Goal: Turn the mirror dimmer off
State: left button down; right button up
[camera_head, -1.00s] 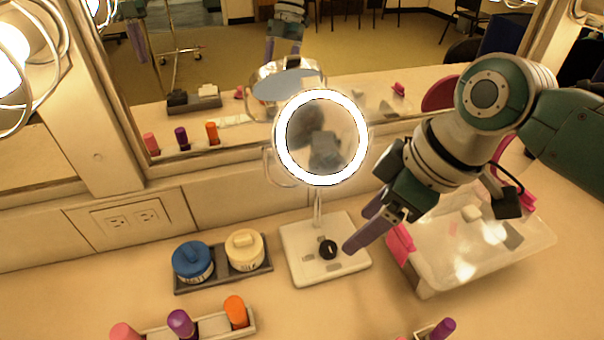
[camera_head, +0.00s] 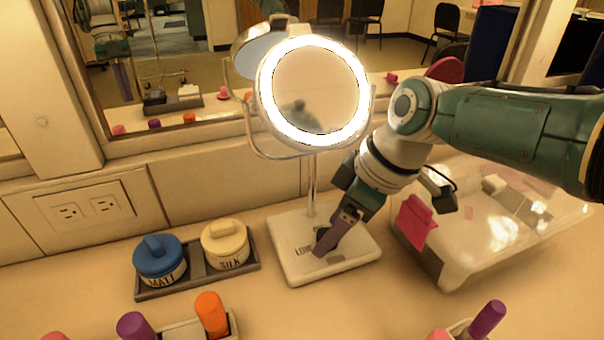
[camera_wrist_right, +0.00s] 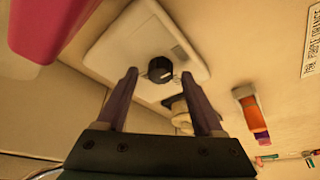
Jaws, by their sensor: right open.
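A round vanity mirror (camera_head: 313,92) with a brightly lit ring stands on a white square base (camera_head: 350,259). The black dimmer knob (camera_wrist_right: 160,69) sits on that base, with a light pointer mark on its face. In the head view the knob is mostly hidden behind my right gripper (camera_head: 322,248). In the right wrist view my right gripper (camera_wrist_right: 163,75) has its two purple fingers apart, with the knob between and a little beyond their tips. I cannot tell whether they touch it. My left gripper is not in view.
A tray (camera_head: 197,270) with a blue jar (camera_head: 160,259) and a cream jar (camera_head: 225,243) stands left of the base. Lipstick holders stand in front.

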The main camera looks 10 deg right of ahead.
jog(key=shift+w+a+f, duration=0.1)
jog(key=shift+f, duration=0.1)
grip_shut()
dwell(0.6)
